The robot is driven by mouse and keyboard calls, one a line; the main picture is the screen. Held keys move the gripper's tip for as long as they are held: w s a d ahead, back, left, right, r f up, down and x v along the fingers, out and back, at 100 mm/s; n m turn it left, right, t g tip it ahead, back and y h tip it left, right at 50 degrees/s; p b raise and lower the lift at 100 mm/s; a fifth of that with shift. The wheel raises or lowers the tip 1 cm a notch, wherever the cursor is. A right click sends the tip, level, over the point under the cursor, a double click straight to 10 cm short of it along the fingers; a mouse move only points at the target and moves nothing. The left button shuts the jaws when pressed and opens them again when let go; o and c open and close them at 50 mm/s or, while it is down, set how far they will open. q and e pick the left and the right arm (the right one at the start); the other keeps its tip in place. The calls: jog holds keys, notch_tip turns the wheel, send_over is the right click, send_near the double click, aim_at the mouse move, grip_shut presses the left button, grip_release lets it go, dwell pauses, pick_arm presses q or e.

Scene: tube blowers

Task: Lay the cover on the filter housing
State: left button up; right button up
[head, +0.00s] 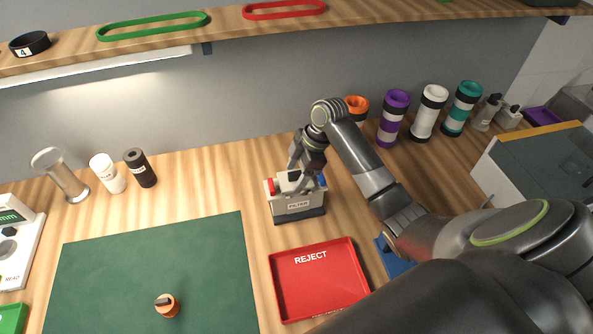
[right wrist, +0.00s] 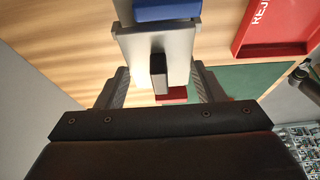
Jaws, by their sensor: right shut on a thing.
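The filter housing (head: 297,205) is a pale grey box labelled FILTER on a dark base, behind the red tray. A red part (head: 270,186) shows at its left end and a blue part (head: 322,181) at its right end. My right gripper (head: 296,184) is over the top of the housing, pointing down. In the right wrist view, a grey plate (right wrist: 180,45) with a dark upright knob (right wrist: 158,74), which looks like the cover, is between my fingers. The gripper is shut on it. Whether the cover touches the housing cannot be told. My left gripper is out of view.
The red REJECT tray (head: 318,287) is in front of the housing. A green mat (head: 150,285) with a small orange part (head: 167,305) lies left. Several coloured cylinders (head: 430,112) stand at the back right. A shelf (head: 225,28) runs above.

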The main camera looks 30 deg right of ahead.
jog(key=shift+f+b, duration=0.3)
jog(key=shift+f, duration=0.25)
jog(key=o, duration=1.1)
jog(key=shift+d+r, duration=0.25)
jog(key=shift+r, duration=0.25)
jog(key=b+v, duration=0.2)
jog(key=v, duration=1.4)
jog(key=shift+r, duration=0.2)
jog(key=shift+s+f, duration=0.1)
